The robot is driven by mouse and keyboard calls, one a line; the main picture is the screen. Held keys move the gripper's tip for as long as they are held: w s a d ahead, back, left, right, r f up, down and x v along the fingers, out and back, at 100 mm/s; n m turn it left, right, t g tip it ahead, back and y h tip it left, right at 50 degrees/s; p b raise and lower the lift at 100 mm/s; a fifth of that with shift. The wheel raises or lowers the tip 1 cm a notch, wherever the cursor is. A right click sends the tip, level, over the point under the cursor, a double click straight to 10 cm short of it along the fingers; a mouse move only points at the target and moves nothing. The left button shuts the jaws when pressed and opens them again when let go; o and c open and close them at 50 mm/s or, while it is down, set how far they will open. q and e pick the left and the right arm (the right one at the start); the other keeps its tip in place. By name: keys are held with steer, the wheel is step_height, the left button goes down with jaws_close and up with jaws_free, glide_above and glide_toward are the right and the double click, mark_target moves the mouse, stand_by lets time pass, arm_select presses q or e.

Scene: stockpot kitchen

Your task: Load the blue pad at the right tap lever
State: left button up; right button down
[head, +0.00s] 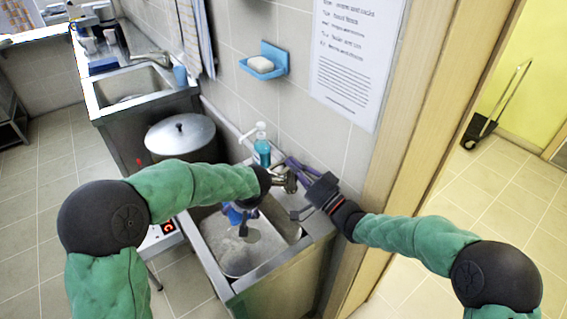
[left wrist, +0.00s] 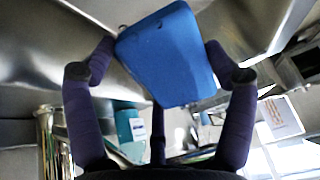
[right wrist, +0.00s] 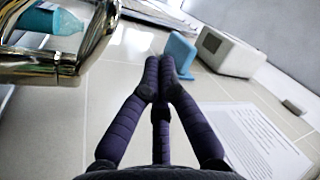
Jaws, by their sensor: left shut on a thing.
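The blue pad (left wrist: 168,57) sits between the fingers of my left gripper (left wrist: 160,72) in the left wrist view; that gripper is shut on it. In the head view the left gripper (head: 241,222) points down over the near sink basin, with a bit of blue at its fingers. The chrome tap (head: 287,183) stands behind the basin, between my two grippers; its lever is hard to make out. It fills the upper left of the right wrist view (right wrist: 45,67). My right gripper (right wrist: 160,68) has its fingers together, empty, beside the tap and near the wall; it also shows in the head view (head: 291,163).
A soap bottle (head: 262,148) stands behind the tap. A blue soap dish (head: 271,59) with white soap (head: 260,64) and a paper notice (head: 358,55) are on the wall. A lidded stockpot (head: 180,135) stands left of the near sink (head: 212,264). A door frame is at right.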

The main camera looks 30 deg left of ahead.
steer(key=v, duration=0.5)
steer(key=shift+d, duration=0.35)
steer(key=c, duration=1.8)
jaws_free()
steer(key=shift+d+f, duration=0.15)
steer(key=shift+d, duration=0.1)
steer(key=o, duration=0.5)
steer(key=shift+s+f, duration=0.1)
steer(key=shift+s, duration=0.05)
steer(key=n, duration=0.1)
steer(key=a+f+n+g+h, duration=0.1)
steer(key=n, duration=0.1)
steer(key=a+n+g, duration=0.1)
steer(key=shift+s+f+n+h, duration=0.25)
steer(key=shift+n+h, duration=0.05)
steer(key=shift+n, duration=0.1)
steer(key=a, duration=0.4)
steer(key=w+a+n, duration=0.1)
steer(key=a, duration=0.3)
steer(key=w+a+f+n+h, duration=0.1)
steer(key=a, duration=0.3)
steer(key=shift+w+a+g, duration=0.2)
steer(key=shift+g, duration=0.2)
steer(key=shift+c, duration=0.2)
